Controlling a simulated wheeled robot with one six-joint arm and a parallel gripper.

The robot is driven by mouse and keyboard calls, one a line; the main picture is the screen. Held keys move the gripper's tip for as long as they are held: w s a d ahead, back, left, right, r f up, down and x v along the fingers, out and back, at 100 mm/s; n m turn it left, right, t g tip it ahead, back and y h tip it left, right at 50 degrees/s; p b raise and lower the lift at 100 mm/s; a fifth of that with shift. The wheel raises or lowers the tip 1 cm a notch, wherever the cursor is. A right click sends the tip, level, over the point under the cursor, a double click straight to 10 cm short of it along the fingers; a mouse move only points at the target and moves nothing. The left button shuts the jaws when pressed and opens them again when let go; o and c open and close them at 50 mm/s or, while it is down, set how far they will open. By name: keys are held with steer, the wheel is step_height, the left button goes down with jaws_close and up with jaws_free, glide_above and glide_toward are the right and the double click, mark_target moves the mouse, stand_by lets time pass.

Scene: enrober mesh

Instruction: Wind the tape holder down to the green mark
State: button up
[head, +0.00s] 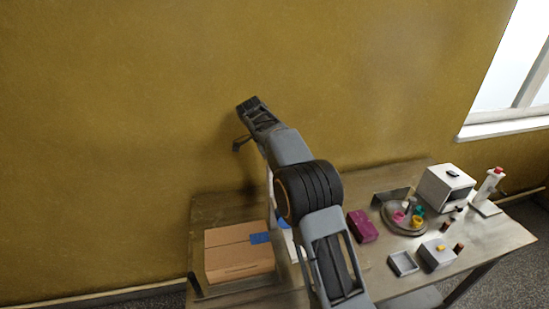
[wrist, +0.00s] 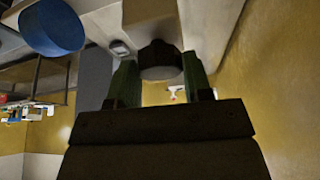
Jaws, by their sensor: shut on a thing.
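In the wrist view my gripper (wrist: 160,82) has its two green fingers on either side of a dark round knob (wrist: 160,62), and it is shut on it. The knob sits against a pale block (wrist: 152,14). A large blue disc (wrist: 52,27), which looks like a tape roll, is at the upper left, apart from my fingers. I cannot make out the tape holder as a whole or the green mark. In the head view my arm reaches over the table's left part and hides much of what stands behind it.
A cardboard box (head: 238,262) with a strip of blue tape (head: 261,238) lies on the table's left. To the right are a magenta box (head: 362,226), a round tray (head: 391,225) of small coloured things, a grey open tray (head: 403,263) and a white box (head: 447,187). The wall is close behind.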

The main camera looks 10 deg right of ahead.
steer(key=shift+m, duration=0.6)
steer(key=o, duration=0.9)
steer(key=v, duration=0.7)
steer(key=shift+w+r, duration=0.2)
steer(key=shift+r, duration=0.05)
